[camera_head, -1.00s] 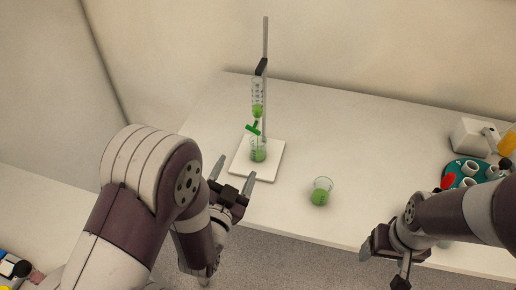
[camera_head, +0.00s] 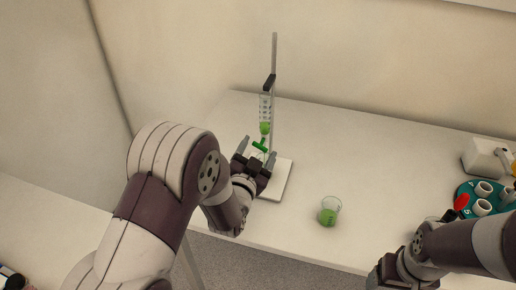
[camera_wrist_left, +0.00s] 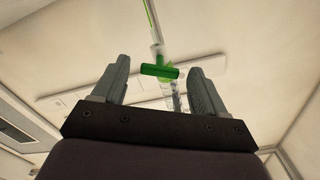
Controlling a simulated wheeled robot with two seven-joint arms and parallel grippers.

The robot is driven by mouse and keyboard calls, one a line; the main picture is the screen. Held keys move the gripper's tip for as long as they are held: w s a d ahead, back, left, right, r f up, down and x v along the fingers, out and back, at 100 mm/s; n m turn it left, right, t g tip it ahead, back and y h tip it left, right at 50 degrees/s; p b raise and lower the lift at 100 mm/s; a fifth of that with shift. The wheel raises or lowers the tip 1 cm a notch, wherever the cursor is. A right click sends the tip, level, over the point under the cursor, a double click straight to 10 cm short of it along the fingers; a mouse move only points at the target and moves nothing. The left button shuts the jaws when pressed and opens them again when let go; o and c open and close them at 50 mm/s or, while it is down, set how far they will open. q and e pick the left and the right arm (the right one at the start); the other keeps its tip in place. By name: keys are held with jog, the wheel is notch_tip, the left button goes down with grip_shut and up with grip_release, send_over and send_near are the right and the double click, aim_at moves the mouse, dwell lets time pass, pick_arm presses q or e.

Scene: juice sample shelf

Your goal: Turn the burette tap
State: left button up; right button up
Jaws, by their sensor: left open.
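The burette (camera_head: 265,112) hangs upright on a stand with a metal rod (camera_head: 274,60) and a white base plate (camera_head: 280,182). It holds green liquid. Its green tap (camera_head: 260,146) sits at its lower end. My left gripper (camera_head: 257,149) is open right by the tap. In the left wrist view the tap (camera_wrist_left: 160,71) shows between the two open fingers, near their tips, and neither finger clearly touches it. My right gripper (camera_head: 388,278) is low at the table's front edge, partly cut off by the frame.
A beaker with green liquid (camera_head: 329,212) stands on the white table (camera_head: 370,160), right of the stand. A teal round holder (camera_head: 466,193) with white cups and a white device (camera_head: 482,158) stand at the right. The table between is clear.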

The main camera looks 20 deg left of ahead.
pick_arm(q)
jog(key=shift+w, duration=0.3)
jog(key=c, duration=1.1)
jog(key=shift+o, duration=0.2)
jog(key=n+b, duration=0.4)
jog(key=n, duration=0.1)
